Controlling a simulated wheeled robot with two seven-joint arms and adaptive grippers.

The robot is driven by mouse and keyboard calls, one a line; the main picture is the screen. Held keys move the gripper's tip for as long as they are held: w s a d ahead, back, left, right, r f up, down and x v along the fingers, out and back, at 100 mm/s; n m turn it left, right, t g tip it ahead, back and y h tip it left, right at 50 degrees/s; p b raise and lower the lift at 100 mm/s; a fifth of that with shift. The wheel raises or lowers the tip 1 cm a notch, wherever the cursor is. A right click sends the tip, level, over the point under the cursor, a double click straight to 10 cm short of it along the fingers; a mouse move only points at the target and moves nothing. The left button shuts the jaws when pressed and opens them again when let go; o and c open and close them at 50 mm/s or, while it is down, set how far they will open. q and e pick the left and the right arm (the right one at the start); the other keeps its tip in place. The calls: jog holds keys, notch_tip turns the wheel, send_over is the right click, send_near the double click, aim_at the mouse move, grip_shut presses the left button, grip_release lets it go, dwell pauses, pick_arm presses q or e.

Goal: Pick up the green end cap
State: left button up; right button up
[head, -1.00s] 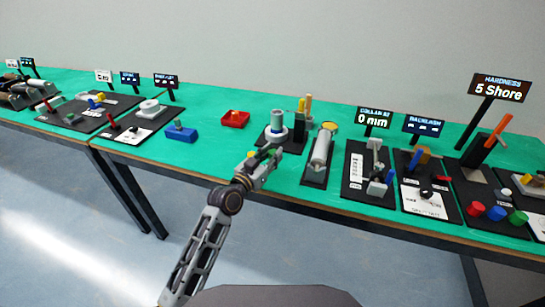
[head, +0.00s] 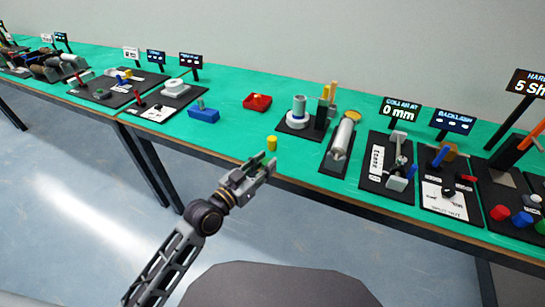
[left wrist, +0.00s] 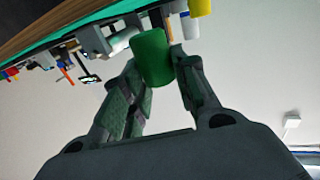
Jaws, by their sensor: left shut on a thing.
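The green end cap (left wrist: 152,57) is a plain green cylinder held between the fingertips of my left gripper (left wrist: 160,75) in the left wrist view. In the head view my left gripper (head: 262,170) is near the front edge of the table. The cap is hard to make out there against the fingers and the green top. My right gripper is not in view.
A yellow cylinder (head: 272,143) stands just beyond my left gripper and shows in the left wrist view (left wrist: 200,7). Behind it are a red tray (head: 257,103) and a blue block (head: 203,115). Several black-based stations line the green table (head: 225,135).

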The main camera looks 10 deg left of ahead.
aim_at(263, 165)
pick_arm(q)
jog(key=v, duration=0.3)
jog(key=shift+s+a, duration=0.1)
jog(key=shift+s, duration=0.1)
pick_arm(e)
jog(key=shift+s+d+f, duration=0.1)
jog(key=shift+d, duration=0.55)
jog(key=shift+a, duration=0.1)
